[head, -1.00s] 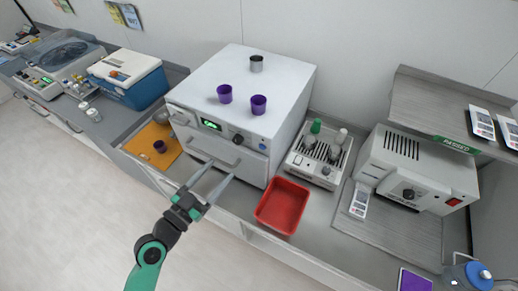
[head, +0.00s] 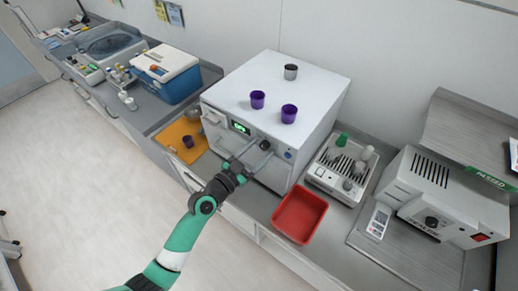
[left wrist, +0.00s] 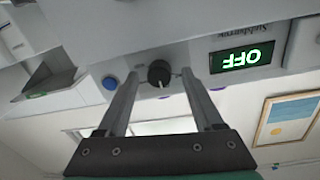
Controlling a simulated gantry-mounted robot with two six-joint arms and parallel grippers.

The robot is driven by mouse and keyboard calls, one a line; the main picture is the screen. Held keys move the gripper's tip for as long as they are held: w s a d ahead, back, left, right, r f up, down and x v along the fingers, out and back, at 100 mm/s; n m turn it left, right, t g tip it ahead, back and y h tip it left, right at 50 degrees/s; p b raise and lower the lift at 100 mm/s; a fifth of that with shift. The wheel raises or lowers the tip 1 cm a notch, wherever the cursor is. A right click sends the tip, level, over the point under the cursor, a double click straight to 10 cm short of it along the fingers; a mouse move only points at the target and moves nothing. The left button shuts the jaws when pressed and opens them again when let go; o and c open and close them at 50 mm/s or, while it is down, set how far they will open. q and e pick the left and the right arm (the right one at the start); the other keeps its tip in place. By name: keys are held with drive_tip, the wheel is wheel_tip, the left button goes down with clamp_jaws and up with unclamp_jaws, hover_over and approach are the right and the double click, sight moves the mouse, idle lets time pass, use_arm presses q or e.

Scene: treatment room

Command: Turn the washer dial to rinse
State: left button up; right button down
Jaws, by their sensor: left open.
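The washer (head: 278,78) is a large white box at the centre of the counter in the head view. Its front has a lit green display (head: 240,127) and a round black dial (head: 265,145). In the left wrist view the display (left wrist: 248,58) appears upside down and reads OFF. My left gripper (head: 251,156) is at the washer's front. In the left wrist view its open fingers (left wrist: 160,80) stand on either side of the dial (left wrist: 159,72), with their tips close to it. I cannot tell whether they touch it. My right gripper is not in view.
A blue button (left wrist: 109,82) is beside the dial. A red bin (head: 300,214) sits to the front right. An orange mat (head: 172,137) lies left. A grey machine (head: 450,195) stands right.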

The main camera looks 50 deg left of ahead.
use_arm(q)
clamp_jaws()
idle(0.3)
drive_tip(key=shift+n, duration=0.4)
drive_tip(key=shift+n+b, duration=0.4)
drive_tip(key=shift+n, duration=0.5)
drive_tip(key=n, duration=0.2)
drive_tip(key=shift+n, duration=0.3)
drive_tip(key=n, duration=0.3)
drive_tip(key=shift+n, duration=0.3)
drive_tip(key=shift+n+y, duration=0.3)
drive_tip(key=shift+n, duration=1.4)
